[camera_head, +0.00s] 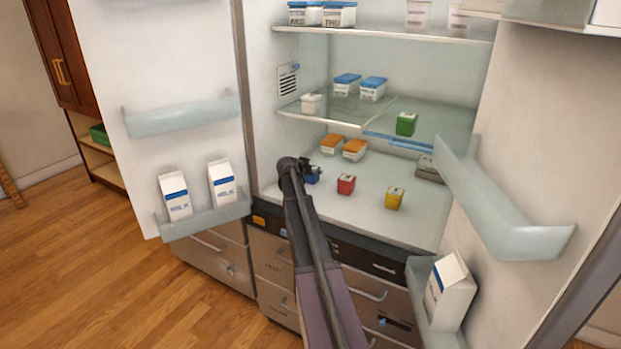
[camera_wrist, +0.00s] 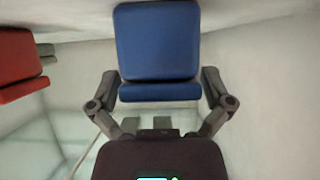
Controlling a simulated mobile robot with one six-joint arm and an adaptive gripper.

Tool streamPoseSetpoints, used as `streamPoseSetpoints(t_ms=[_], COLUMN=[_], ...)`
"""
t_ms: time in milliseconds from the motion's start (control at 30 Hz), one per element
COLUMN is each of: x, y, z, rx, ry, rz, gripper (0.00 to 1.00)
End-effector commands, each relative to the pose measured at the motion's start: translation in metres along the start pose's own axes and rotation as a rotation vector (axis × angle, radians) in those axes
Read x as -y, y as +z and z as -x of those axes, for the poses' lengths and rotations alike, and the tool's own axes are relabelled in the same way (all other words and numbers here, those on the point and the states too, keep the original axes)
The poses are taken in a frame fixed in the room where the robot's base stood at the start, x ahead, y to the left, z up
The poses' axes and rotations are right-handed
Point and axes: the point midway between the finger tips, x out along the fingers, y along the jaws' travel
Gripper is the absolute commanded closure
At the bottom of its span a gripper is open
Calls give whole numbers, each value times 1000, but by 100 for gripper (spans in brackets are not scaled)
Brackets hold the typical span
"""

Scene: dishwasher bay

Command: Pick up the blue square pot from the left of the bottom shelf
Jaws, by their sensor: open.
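The blue square pot (camera_head: 313,176) stands at the left of the bottom shelf (camera_head: 368,207), mostly hidden behind my gripper (camera_head: 308,172) in the head view. In the wrist view the blue pot (camera_wrist: 156,45) fills the top middle. My gripper (camera_wrist: 160,88) is open there, with one finger on each side of the pot's near end. Small gaps seem to show between the fingers and the pot, but I cannot tell whether either one touches it.
A red pot (camera_head: 346,184) stands just right of the blue one, and a yellow pot (camera_head: 394,198) farther right. Two orange-lidded tubs (camera_head: 343,147) stand behind. A glass shelf (camera_head: 345,121) lies above. Open doors with milk cartons (camera_head: 222,183) flank the bay.

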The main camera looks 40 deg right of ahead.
Motion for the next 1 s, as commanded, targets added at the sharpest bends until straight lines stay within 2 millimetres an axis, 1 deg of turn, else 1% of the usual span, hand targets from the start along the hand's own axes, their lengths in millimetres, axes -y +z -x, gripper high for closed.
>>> streamPoseSetpoints(t_ms=[433,467,500,567,600,667,700,733,1000], x=[1,1,1,1,1,1,1,1,1], y=[0,0,0,0,0,0,0,0,0], z=[1,1,1,1,1,1,1,1,2], rx=[0,0,0,0,0,0,0,0,0], ry=[-1,-1,-1,-1,-1,-1,-1,-1,-1], rz=[0,0,0,0,0,0,0,0,1], gripper=[0,3,15,33,45,62,74,77,77])
